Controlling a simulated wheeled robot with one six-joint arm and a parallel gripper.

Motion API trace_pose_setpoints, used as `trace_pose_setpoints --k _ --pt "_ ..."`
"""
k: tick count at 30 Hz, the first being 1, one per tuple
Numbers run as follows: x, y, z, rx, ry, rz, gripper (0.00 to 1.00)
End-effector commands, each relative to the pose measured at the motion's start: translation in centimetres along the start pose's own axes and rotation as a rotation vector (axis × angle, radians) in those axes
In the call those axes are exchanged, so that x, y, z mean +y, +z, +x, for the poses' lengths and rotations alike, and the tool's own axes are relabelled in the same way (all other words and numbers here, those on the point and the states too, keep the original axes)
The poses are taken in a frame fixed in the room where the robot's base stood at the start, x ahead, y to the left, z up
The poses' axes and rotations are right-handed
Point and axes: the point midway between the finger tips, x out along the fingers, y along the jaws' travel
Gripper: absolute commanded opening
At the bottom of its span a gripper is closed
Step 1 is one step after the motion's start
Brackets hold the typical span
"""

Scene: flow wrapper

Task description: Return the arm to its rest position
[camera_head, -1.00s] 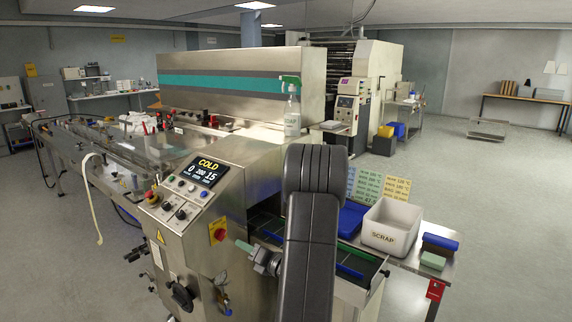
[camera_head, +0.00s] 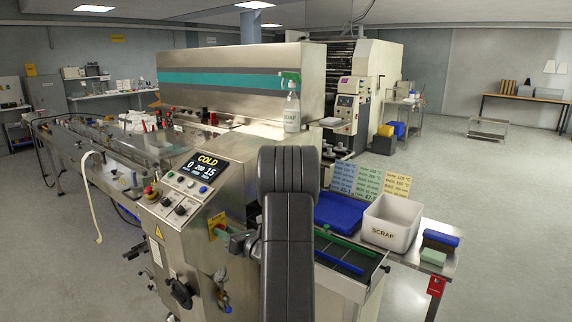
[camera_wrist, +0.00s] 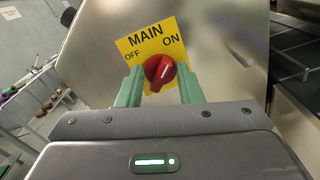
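My gripper (camera_head: 228,238) is at the front of the machine, beside the yellow main-switch plate (camera_head: 217,222). In the wrist view its two green fingers (camera_wrist: 160,82) stand apart, with nothing held between them. The red switch knob (camera_wrist: 158,70) shows ahead in the gap between the fingertips. The knob sits on a yellow plate (camera_wrist: 148,41) marked MAIN, OFF and ON. I cannot tell whether the fingers touch the knob. My dark arm covers part of the machine front in the head view.
The panel display (camera_head: 207,165) reads COLD. To the right are the conveyor (camera_head: 345,255), a blue tray (camera_head: 338,212), a white SCRAP bin (camera_head: 391,222) and a green block (camera_head: 433,256). A soap spray bottle (camera_head: 291,110) stands on the machine. Open floor lies at the right.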

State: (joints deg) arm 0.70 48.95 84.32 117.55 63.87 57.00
Motion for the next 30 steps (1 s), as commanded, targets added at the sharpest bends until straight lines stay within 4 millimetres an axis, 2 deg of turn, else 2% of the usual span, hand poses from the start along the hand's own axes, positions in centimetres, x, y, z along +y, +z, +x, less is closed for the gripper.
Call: trace_pose_setpoints --k 30 --pt "0.45 -0.20 -0.01 0.001 0.001 -0.867 0.33"
